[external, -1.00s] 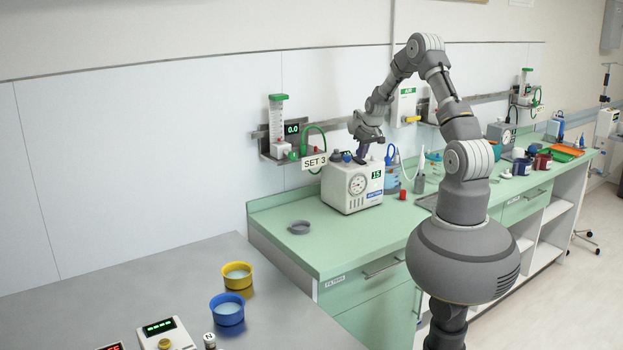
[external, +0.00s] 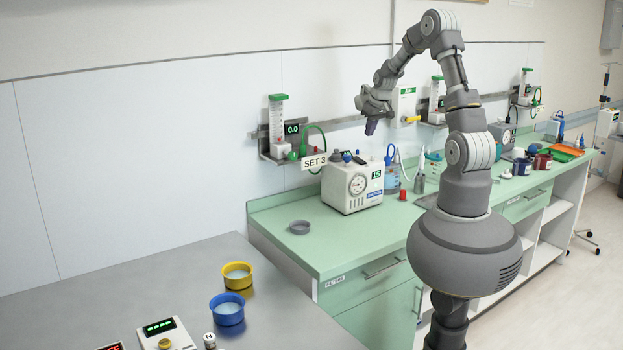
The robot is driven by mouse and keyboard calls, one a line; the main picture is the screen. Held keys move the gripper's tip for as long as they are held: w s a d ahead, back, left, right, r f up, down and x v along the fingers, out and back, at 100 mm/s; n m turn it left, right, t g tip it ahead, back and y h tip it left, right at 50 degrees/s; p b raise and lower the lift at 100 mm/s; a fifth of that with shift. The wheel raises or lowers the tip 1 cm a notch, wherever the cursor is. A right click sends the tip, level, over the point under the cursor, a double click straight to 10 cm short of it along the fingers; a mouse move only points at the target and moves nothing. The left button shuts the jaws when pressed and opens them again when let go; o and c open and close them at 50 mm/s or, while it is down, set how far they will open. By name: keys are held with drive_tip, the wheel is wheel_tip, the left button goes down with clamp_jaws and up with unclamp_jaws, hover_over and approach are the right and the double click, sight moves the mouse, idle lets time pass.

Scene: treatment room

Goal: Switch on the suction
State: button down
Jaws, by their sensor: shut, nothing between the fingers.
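The suction unit (external: 352,187) is a white box on the green counter. It has a round gauge on its front, a lit green display reading about 15, and a blue label. Dark knobs or fittings sit on its top; a switch cannot be made out for certain. My gripper (external: 371,127) is above and slightly right of the unit, pointing down, apart from it. Its fingers are shut with nothing between them.
A flowmeter with a green cap (external: 278,125) hangs on the wall rail behind the unit. A blue-handled jar (external: 391,178) and a red cap (external: 403,195) stand right of it. A grey ring (external: 299,227) lies at left on otherwise clear green counter.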

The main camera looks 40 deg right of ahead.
drive_tip(key=v, duration=0.3)
drive_tip(key=shift+s+f, duration=0.1)
drive_tip(key=shift+s, duration=0.1)
drive_tip(key=w+a+r+t+b, duration=0.1)
drive_tip(key=a+r+t+b, duration=0.2)
drive_tip(key=r+b, duration=0.35)
drive_tip(key=w+a+r+t+b, duration=0.2)
drive_tip(key=r+b, duration=0.3)
drive_tip(key=r, duration=0.2)
drive_tip(key=s+a+r+t+b, duration=0.2)
drive_tip(key=s+r, duration=0.4)
drive_tip(key=r, duration=0.3)
drive_tip(key=s+a+r+t+b, duration=0.3)
drive_tip(key=s+r+t+b, duration=0.1)
drive_tip(key=r, duration=0.6)
drive_tip(key=shift+s+a+t+b, duration=0.2)
drive_tip(key=shift+s+t+b, duration=0.1)
drive_tip(key=shift+s+b, duration=0.7)
drive_tip(key=shift+s, duration=0.1)
